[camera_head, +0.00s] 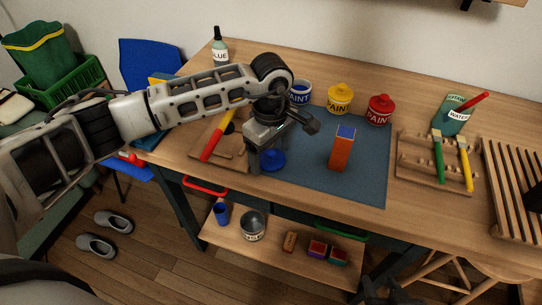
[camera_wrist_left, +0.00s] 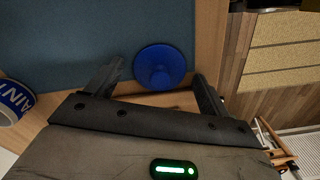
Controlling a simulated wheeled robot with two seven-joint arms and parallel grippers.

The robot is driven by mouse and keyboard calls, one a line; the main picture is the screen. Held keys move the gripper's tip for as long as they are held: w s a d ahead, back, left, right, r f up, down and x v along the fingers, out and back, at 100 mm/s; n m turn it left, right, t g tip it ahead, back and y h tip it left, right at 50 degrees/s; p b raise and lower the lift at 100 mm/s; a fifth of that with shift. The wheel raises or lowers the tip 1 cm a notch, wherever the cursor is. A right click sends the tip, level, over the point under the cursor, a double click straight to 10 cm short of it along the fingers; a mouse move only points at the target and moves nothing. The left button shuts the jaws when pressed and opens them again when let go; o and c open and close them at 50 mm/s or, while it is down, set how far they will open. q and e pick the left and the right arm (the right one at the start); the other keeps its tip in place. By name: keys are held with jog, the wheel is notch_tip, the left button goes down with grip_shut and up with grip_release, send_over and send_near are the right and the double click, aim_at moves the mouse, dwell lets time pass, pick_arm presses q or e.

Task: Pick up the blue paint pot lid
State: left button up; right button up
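The blue paint pot lid (camera_head: 271,159) lies on the front left part of the blue-grey mat (camera_head: 365,185), near the table's front edge. My left gripper (camera_head: 268,172) is above the lid. In the left wrist view its fingers (camera_wrist_left: 158,80) are spread wide, with the lid ahead of and between them and nothing held. The blue paint pot (camera_head: 300,93) stands open behind the gripper; part of it also shows in the left wrist view (camera_wrist_left: 14,100).
Yellow (camera_head: 340,99) and red (camera_head: 379,109) lidded paint pots stand at the back. An orange block with a blue top (camera_head: 341,150) stands on the mat. A red-handled tool (camera_head: 212,143) lies left of the gripper. A brush rack (camera_head: 415,172) is right of the mat.

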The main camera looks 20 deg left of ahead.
pick_arm(q)
jog(key=c, duration=0.9)
jog(key=shift+r, duration=0.15)
